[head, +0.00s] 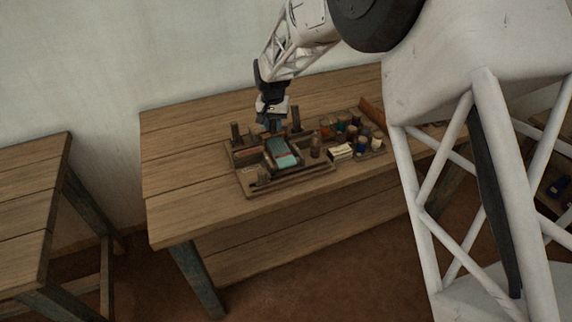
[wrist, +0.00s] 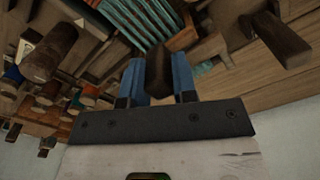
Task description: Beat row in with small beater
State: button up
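A small loom frame with teal threads (head: 282,157) lies on a wooden tray (head: 290,183) on the table. The threads also show at the top of the wrist view (wrist: 148,18). My gripper (head: 271,124) points down at the loom's far end. In the wrist view, its blue fingers (wrist: 158,82) stand on both sides of a dark wooden handle (wrist: 158,68), apparently touching it. The handle looks like that of the small beater, but its lower end is hidden, so I cannot tell whether it touches the threads.
Upright wooden posts (head: 296,118) stand near my gripper. A wooden peg (head: 315,146), a pale block (head: 341,151) and several coloured spools (head: 352,132) stand to the right. The table's left part (head: 185,175) is bare. Another table (head: 30,185) stands at left.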

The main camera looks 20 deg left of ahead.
jog(key=shift+c, duration=0.6)
jog(key=shift+s+d, duration=0.1)
jog(key=s+d, duration=0.4)
jog(key=s, duration=0.1)
jog(key=shift+d, duration=0.4)
jog(key=shift+o, duration=1.1)
jog(key=shift+s+d+f, duration=0.1)
jog(key=shift+s+d, duration=0.2)
jog(key=shift+d, duration=0.1)
jog(key=shift+w+a, duration=0.1)
jog(key=shift+w, duration=0.05)
